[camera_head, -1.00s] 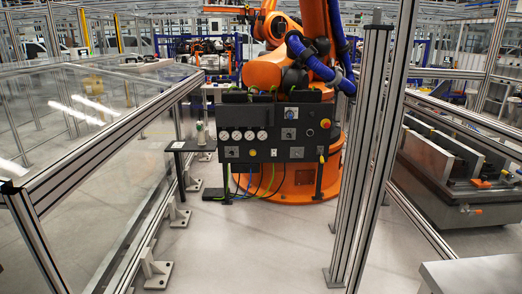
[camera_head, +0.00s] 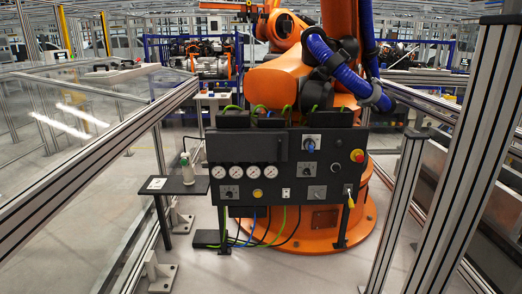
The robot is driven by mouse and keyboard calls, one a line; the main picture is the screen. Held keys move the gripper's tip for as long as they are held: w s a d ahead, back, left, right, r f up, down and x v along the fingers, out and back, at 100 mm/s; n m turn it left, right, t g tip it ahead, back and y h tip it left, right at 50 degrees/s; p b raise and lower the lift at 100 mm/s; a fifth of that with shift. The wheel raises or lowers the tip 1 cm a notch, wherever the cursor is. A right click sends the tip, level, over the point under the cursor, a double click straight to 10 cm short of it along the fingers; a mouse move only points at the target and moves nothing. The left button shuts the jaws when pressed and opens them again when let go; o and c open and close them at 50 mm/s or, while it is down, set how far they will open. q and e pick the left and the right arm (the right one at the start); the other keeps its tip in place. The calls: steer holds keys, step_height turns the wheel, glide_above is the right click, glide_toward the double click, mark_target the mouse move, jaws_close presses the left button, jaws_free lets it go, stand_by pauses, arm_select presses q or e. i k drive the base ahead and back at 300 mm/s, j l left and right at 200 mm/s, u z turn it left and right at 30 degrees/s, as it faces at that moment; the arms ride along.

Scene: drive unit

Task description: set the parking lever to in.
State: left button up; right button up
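A black control panel (camera_head: 262,145) stands ahead of me on legs, in front of the orange robot arm. It carries a row of round white gauges (camera_head: 244,171), a blue rotary handle (camera_head: 311,144) on a light plate, and a red knob on yellow (camera_head: 357,155). Along its lower edge are a dark knob on a grey plate (camera_head: 229,192), a yellow button (camera_head: 257,193), a grey square switch (camera_head: 317,192) and a small plate with a yellow part (camera_head: 350,198). I cannot tell which control is the parking lever, or its setting. Neither of my grippers is in view.
A small black side shelf (camera_head: 172,185) with a pale bottle (camera_head: 187,168) juts out left of the panel. Aluminium-framed fencing (camera_head: 80,175) runs along the left, and posts (camera_head: 470,160) stand close on the right. The floor between them is clear up to the panel.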

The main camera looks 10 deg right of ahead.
mark_target(351, 203)
steer(key=i+z, duration=0.25)
steer(key=i, duration=0.35)
steer(key=i+j+z, duration=0.25)
steer(key=i, duration=0.3)
steer(key=i+j+z, duration=0.2)
steer(key=i, duration=0.4)
